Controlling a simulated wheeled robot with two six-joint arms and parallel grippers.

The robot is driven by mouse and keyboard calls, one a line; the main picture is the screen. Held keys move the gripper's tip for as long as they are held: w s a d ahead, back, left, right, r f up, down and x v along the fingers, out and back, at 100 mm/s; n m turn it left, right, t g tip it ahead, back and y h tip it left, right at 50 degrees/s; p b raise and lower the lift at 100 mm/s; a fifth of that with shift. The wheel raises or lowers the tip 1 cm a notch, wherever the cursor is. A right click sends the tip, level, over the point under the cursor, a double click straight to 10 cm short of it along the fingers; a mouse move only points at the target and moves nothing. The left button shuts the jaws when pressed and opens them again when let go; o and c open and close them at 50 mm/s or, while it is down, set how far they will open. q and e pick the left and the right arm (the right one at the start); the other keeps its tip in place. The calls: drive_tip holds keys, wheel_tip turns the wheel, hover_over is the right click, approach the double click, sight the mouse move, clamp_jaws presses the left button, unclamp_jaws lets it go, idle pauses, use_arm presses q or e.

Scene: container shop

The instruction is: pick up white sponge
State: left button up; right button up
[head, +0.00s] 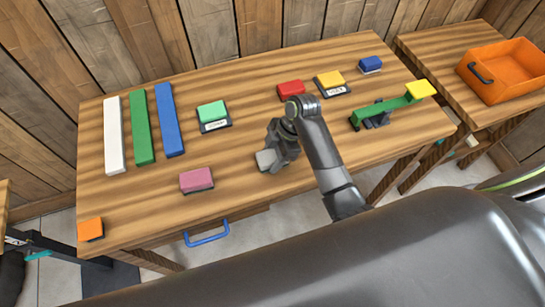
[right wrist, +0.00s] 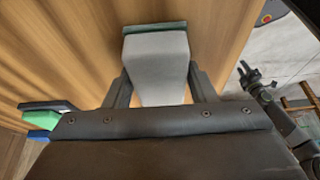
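The white sponge (head: 266,159) is near the front middle of the table, partly covered by my right gripper. In the right wrist view the sponge (right wrist: 158,65) looks pale grey, with a dark green layer at its far end. My right gripper (right wrist: 158,75) has one finger on each side of it, and the fingertips look flush against its sides. I cannot tell whether the sponge is clear of the tabletop. My left gripper (right wrist: 255,76) shows small at the right of the right wrist view, apart from the table, with its fingers spread and empty.
A pink block (head: 196,180) lies left of the sponge, a green one (head: 212,114) behind it. Long bars (head: 142,128) lie left. An orange crate (head: 505,72) stands on another table.

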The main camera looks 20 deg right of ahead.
sight(272, 155)
drive_tip(key=c, duration=0.5)
drive_tip(key=shift+o, duration=0.2)
drive_tip(key=shift+r, duration=0.1)
wheel_tip(272, 155, up, 8)
drive_tip(key=shift+w+f, duration=0.1)
drive_tip(key=shift+r+p, duration=0.5)
drive_tip(key=shift+p, duration=0.15)
drive_tip(key=shift+r+p, duration=0.55)
